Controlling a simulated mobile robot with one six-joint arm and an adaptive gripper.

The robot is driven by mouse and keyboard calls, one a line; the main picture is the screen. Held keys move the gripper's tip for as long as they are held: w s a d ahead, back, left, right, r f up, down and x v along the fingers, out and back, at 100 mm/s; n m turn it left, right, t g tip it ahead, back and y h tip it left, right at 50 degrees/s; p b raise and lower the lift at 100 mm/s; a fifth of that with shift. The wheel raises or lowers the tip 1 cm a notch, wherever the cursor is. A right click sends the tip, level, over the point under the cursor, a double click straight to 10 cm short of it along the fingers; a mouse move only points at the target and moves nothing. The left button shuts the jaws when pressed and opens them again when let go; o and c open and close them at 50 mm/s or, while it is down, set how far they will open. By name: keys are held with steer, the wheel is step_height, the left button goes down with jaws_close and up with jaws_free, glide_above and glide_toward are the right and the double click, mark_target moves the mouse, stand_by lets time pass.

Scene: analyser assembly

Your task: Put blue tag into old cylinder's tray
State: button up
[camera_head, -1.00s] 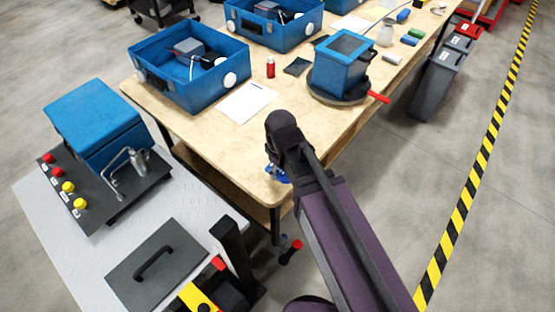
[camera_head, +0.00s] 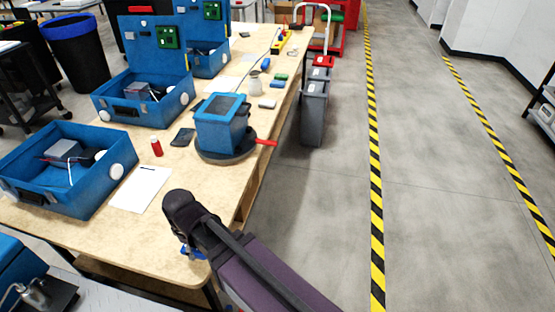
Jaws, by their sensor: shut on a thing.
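My arm's dark joint (camera_head: 185,212) is over the near edge of the wooden table. My gripper is not visible, so what it holds is hidden. A small patch of blue (camera_head: 192,252) shows just below the joint; I cannot tell whether it is the blue tag or part of my arm. Small blue pieces (camera_head: 265,63) lie far back on the table, too small to identify. A short grey cylinder (camera_head: 267,103) lies near the table's right edge; I cannot tell whether it is the old cylinder. No tray is clearly identifiable as its tray.
A blue housing (camera_head: 220,125) stands on a round dark base (camera_head: 240,155) with a red lever (camera_head: 265,142). Open blue cases (camera_head: 85,200) line the table's left. Grey bins (camera_head: 313,110) stand right; floor beyond is clear.

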steer(key=shift+r+p, duration=2.7)
steer(key=shift+r, duration=0.2)
steer(key=shift+s+d, duration=0.15)
